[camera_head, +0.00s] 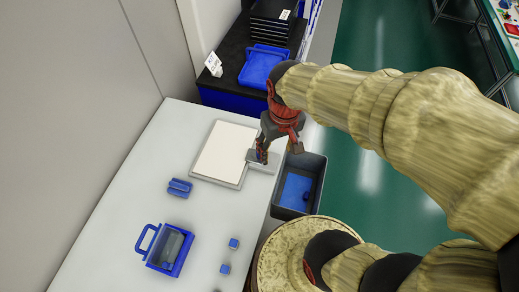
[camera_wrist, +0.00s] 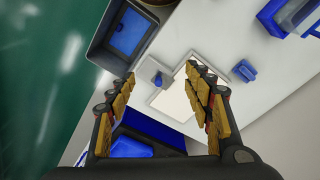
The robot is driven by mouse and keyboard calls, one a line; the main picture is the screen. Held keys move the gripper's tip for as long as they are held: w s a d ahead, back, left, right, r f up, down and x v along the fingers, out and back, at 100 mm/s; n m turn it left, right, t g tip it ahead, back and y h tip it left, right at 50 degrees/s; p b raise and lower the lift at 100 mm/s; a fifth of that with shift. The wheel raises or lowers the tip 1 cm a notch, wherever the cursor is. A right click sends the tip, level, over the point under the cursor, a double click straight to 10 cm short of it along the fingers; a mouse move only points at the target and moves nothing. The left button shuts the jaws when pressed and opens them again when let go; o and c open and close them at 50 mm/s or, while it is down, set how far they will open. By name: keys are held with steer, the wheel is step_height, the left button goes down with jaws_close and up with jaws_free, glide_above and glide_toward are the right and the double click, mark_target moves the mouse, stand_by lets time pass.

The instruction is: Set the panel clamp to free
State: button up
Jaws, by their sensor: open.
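A white panel (camera_head: 225,152) in a grey frame lies flat on the white table. It also shows between my fingers in the wrist view (camera_wrist: 176,100). At its right edge is a grey plate (camera_head: 267,167), which looks like the panel clamp. In the wrist view this plate (camera_wrist: 147,66) carries a small blue-grey knob or lever (camera_wrist: 159,79). My gripper (camera_head: 279,151) is above the clamp, with its fingers spread. In the wrist view my gripper (camera_wrist: 160,72) is open and empty, with the knob between the fingertips in the picture. I cannot tell the clamp's setting.
A blue basket (camera_head: 168,250), a blue block piece (camera_head: 179,188) and small blue cubes (camera_head: 234,243) stand on the table (camera_head: 110,215). A grey bin (camera_head: 314,170) with a blue bottom is right of the table edge. A blue tray (camera_head: 262,66) is behind.

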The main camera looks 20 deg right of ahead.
steer(key=w+f, duration=0.1)
steer(key=f, duration=0.1)
steer(key=w+f+g+p, duration=0.1)
steer(key=w+f, duration=0.1)
steer(key=w+f+n+g+p, duration=0.1)
steer(key=f, duration=0.2)
steer(key=shift+w+d, duration=0.15)
steer(key=shift+d, duration=0.05)
steer(key=shift+c, duration=1.2)
steer(key=n+p, duration=0.2)
steer(key=n, duration=0.3)
glide_above(255, 154)
steer(key=s+d, duration=0.1)
steer(key=s, duration=0.1)
steer(key=shift+t, duration=0.4)
steer(key=f, duration=1.4)
steer(key=shift+s+d, duration=0.15)
steer(key=shift+s, duration=0.05)
steer(key=shift+w+n, duration=0.1)
steer(key=shift+n, duration=0.4)
steer(key=shift+f, duration=0.4)
step_height(255, 154, down, 7)
steer(key=shift+r, duration=0.1)
steer(key=c, duration=0.3)
jaws_close()
